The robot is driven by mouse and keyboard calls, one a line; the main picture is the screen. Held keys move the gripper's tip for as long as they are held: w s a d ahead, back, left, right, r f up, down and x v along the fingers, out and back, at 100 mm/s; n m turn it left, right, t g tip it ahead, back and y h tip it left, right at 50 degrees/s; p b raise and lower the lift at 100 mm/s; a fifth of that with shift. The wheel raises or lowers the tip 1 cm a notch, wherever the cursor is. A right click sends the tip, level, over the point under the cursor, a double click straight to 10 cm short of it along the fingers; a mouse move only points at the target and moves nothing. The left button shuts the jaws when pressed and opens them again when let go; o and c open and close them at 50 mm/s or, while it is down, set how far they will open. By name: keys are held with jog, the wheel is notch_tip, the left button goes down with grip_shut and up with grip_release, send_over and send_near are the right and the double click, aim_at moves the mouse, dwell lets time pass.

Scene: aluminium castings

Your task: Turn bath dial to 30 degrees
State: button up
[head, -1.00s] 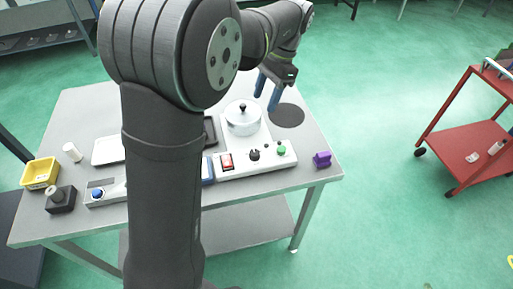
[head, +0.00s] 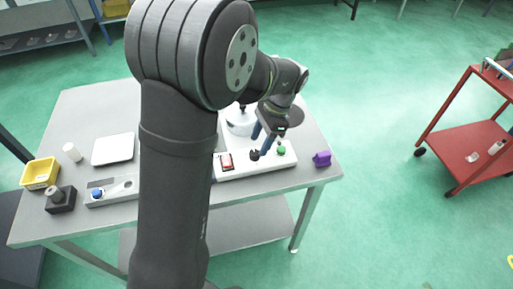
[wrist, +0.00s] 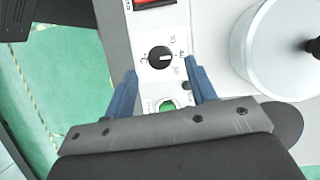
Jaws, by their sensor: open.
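The bath dial (wrist: 160,57) is a round black knob with a white pointer mark, on the white panel of the bath unit (head: 232,170). Printed marks surround it; the numbers are too small to read surely. In the head view the dial (head: 254,155) sits between the red switch and the green button. My gripper (wrist: 162,80) is open, with its blue fingers on either side of the panel just short of the dial. In the head view my gripper (head: 262,143) is right above the dial. I cannot tell whether a finger touches it.
A red switch (wrist: 150,2) and a green button (wrist: 167,106) flank the dial. A lidded metal pot (wrist: 280,50) stands close by on the unit. A white tray (head: 113,149) is further left.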

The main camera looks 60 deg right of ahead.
aim_at(254, 151)
jog(key=shift+x, duration=1.8)
jog(key=c, duration=1)
jog(key=shift+o, duration=0.2)
jog(key=n+g, duration=0.1)
jog(key=n, duration=0.3)
jog(key=shift+w+n+g+y, duration=0.2)
jog(key=shift+n+g+y, duration=0.1)
jog(key=shift+g, duration=0.1)
jog(key=n+g, duration=0.2)
jog(key=n, duration=0.3)
jog(key=shift+w, duration=0.1)
jog(key=shift+n, duration=0.3)
